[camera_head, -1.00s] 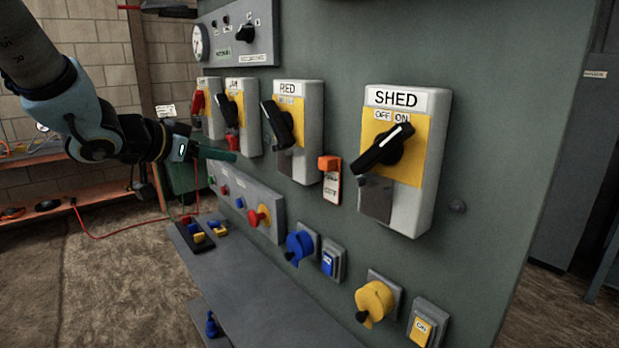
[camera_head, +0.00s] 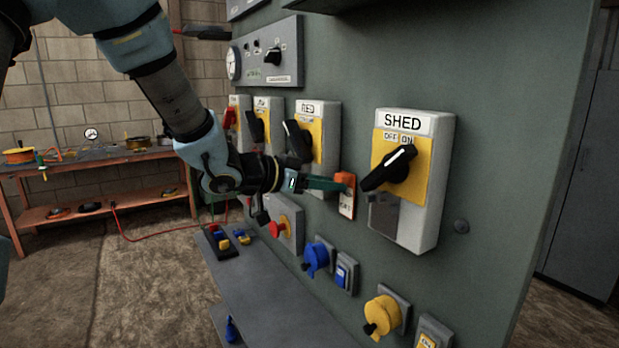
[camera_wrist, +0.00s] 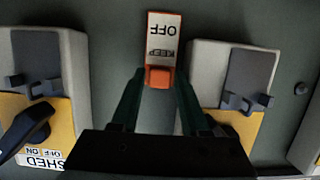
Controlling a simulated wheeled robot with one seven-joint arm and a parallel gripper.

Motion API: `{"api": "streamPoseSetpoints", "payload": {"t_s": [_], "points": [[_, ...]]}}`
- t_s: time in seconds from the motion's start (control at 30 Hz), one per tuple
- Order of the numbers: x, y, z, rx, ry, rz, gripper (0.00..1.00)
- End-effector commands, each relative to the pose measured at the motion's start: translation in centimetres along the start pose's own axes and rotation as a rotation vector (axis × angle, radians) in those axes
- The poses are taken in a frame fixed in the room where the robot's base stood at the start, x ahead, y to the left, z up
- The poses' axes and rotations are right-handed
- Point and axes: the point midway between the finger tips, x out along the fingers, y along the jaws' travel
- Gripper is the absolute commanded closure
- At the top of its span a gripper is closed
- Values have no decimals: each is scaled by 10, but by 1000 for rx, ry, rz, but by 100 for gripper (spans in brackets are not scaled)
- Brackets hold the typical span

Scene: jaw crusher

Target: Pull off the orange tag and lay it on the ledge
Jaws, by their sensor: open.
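The orange tag (camera_head: 345,194) hangs on the grey-green panel between the SHED switch and the switch to its left. It has an orange block on top and a white label. In the wrist view the tag (camera_wrist: 161,52) appears upside down, its label reading KEEP OFF. My gripper (camera_head: 340,184) is at the tag's orange top in the head view. In the wrist view my gripper (camera_wrist: 159,76) is open, its green fingers on either side of the orange block. I cannot tell whether they touch it. The ledge (camera_head: 262,290) runs below the panel.
The SHED switch box (camera_head: 416,222) stands close right of the tag, and another switch box (camera_head: 330,118) close left. Blue and yellow sockets (camera_head: 384,314) stick out below. Small coloured pieces (camera_head: 222,240) sit on the ledge's far end; its middle is bare.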

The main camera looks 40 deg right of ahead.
Motion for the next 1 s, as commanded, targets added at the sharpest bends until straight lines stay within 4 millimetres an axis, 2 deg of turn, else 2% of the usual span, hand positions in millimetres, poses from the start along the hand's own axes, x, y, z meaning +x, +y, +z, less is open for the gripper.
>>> {"api": "streamPoseSetpoints", "payload": {"t_s": [0.2,0.53,0.93,1.0], "points": [[18,0,0,-1,-1,-1,55],[21,0,0,1,0,-1,55],[21,0,0,1,0,-2,100],[21,0,0,1,0,-2,100]]}}
